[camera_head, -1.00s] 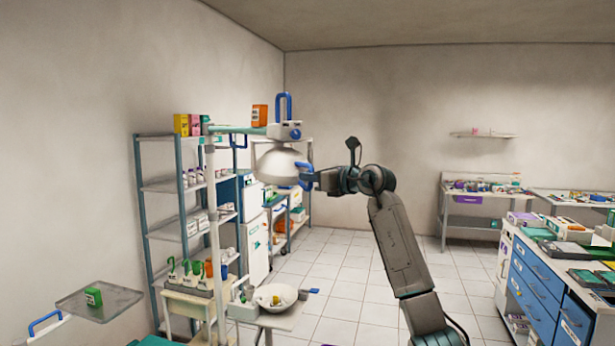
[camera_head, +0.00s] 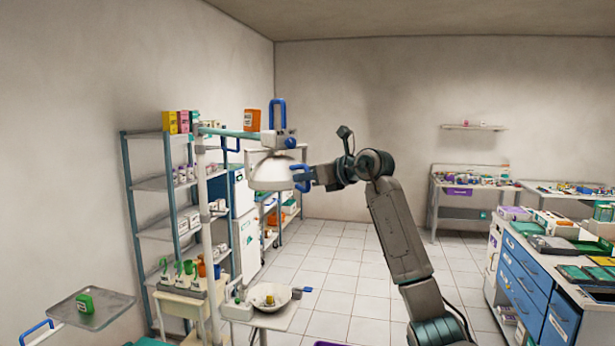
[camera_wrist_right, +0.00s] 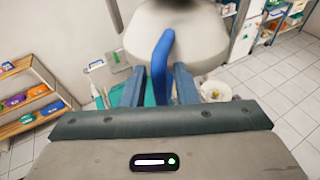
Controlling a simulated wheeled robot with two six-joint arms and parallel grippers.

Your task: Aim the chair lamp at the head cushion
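The chair lamp has a white dome (camera_head: 270,172) under a pale green arm (camera_head: 230,132), with a blue upright handle (camera_head: 277,113) on top and a blue handle on its right rim. My right gripper (camera_head: 302,178) is at that right-side handle. In the right wrist view, the blue handle (camera_wrist_right: 161,65) stands between my two fingers, which look closed on it, and the white dome (camera_wrist_right: 178,35) is just beyond. Teal upholstery (camera_wrist_right: 120,92) shows below the lamp; I cannot make out the head cushion itself. My left gripper is not in view.
The lamp's pale pole (camera_head: 203,230) stands left of the dome. A white bowl (camera_head: 268,296) on a small stand sits below. Shelving (camera_head: 160,185) lines the left wall.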

